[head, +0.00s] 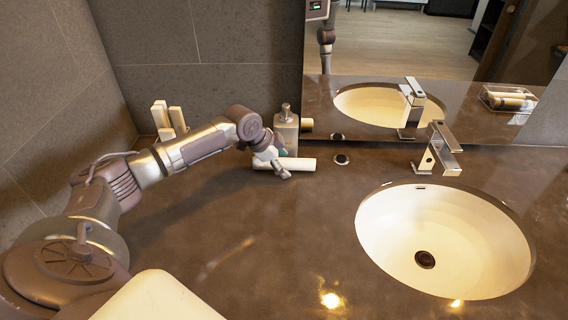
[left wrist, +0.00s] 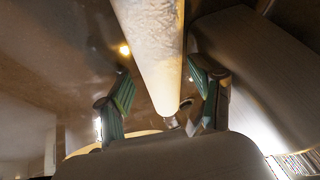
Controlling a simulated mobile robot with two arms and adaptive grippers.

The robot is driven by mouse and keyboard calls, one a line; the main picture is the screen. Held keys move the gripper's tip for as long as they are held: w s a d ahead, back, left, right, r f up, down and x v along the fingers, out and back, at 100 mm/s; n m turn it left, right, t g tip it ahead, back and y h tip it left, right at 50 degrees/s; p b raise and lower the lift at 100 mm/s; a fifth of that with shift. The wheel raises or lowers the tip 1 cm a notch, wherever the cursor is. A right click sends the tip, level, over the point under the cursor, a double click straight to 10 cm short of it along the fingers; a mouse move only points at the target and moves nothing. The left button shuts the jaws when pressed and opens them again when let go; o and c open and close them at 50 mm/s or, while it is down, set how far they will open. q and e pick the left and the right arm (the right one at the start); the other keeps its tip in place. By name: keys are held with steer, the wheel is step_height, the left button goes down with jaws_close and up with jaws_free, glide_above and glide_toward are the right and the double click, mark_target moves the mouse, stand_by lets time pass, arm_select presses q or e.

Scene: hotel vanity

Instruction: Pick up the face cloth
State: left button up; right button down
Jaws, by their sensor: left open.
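The face cloth (head: 298,164) looks like a white roll lying on the brown counter, in front of the soap dispenser. In the left wrist view the pale, textured roll (left wrist: 158,40) runs from the top edge down between the two green-padded fingers. My left gripper (head: 276,165) is at the roll's left part and partly hides it. The left gripper (left wrist: 162,92) is open, with a finger on either side of the roll and visible gaps beside it. I cannot tell how deep the roll sits between the fingers. My right gripper is not in view.
The soap dispenser (head: 286,132) stands just behind the roll. Several upright white rolls (head: 168,118) stand near the left wall. A mirror (head: 400,60) rises at the back. The oval sink (head: 445,235) and faucet (head: 437,150) are on the right. The counter's front middle is clear.

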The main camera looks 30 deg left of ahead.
mark_target(286, 160)
arm_select(q)
steer(key=shift+c, duration=0.4)
steer(key=c, duration=0.8)
steer(key=shift+r, duration=0.6)
steer(key=shift+c, duration=0.2)
steer(key=r, duration=0.2)
steer(key=d+r+b, duration=0.1)
steer(key=shift+w+r, duration=0.2)
steer(key=shift+w, duration=0.05)
steer(key=w+d+r+b, duration=0.1)
steer(key=w+d+r, duration=0.4)
steer(key=d, duration=0.4)
steer(key=shift+r+b, duration=0.35)
steer(key=shift+r, duration=0.4)
